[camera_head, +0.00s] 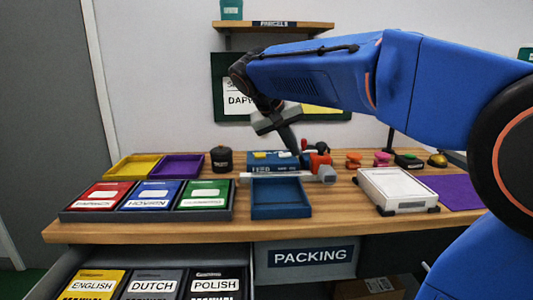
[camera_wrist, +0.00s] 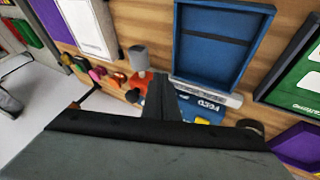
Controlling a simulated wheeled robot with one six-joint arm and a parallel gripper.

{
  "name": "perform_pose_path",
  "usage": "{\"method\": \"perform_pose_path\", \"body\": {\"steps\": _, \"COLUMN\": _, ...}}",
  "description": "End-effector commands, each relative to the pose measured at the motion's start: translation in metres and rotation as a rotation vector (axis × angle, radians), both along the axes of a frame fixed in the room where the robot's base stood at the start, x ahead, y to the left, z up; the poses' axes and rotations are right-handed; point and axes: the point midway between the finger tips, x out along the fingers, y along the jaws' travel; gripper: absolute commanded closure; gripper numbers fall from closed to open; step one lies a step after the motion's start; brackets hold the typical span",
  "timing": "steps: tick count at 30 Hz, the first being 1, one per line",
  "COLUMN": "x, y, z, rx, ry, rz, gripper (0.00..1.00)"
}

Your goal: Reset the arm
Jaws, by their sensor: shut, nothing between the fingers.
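My arm reaches in from the right in the head view, bent over the wooden bench. My gripper (camera_head: 294,148) points down above the back of the bench, just behind the blue tray. Its fingers are together and empty. In the wrist view my gripper (camera_wrist: 160,80) shows as a dark closed wedge in front of the bench top. The blue box marked FEED (camera_head: 272,161) is close below the fingertips, beside a red tape dispenser (camera_head: 318,158). I cannot tell whether the fingers touch either one.
The empty blue tray (camera_head: 280,211) lies at the bench front. Booklet trays (camera_head: 150,215) stand left, with yellow (camera_head: 133,167) and purple (camera_head: 178,166) trays behind. A white scale (camera_head: 398,187) is right. A shelf (camera_head: 280,27) hangs above. A PACKING sign (camera_head: 305,256) is below.

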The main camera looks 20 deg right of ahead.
Motion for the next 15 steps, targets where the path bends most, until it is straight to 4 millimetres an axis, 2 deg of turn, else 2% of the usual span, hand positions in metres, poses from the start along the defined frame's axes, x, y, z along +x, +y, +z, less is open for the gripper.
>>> {"method": "perform_pose_path", "body": {"steps": 5, "x": -0.003, "y": 0.0, "z": -0.001, "rx": 0.004, "ry": 0.001, "rz": 0.005, "gripper": 1.0}}
{"method": "perform_pose_path", "body": {"steps": 8, "x": -0.016, "y": 0.0, "z": -0.008, "rx": 0.025, "ry": 0.007, "rz": 0.027, "gripper": 1.0}}
{"method": "perform_pose_path", "body": {"steps": 11, "x": -0.039, "y": 0.002, "z": -0.024, "rx": 0.064, "ry": 0.019, "rz": 0.072, "gripper": 1.0}}
{"method": "perform_pose_path", "body": {"steps": 15, "x": -0.082, "y": 0.007, "z": -0.055, "rx": 0.135, "ry": 0.032, "rz": 0.156, "gripper": 1.0}}
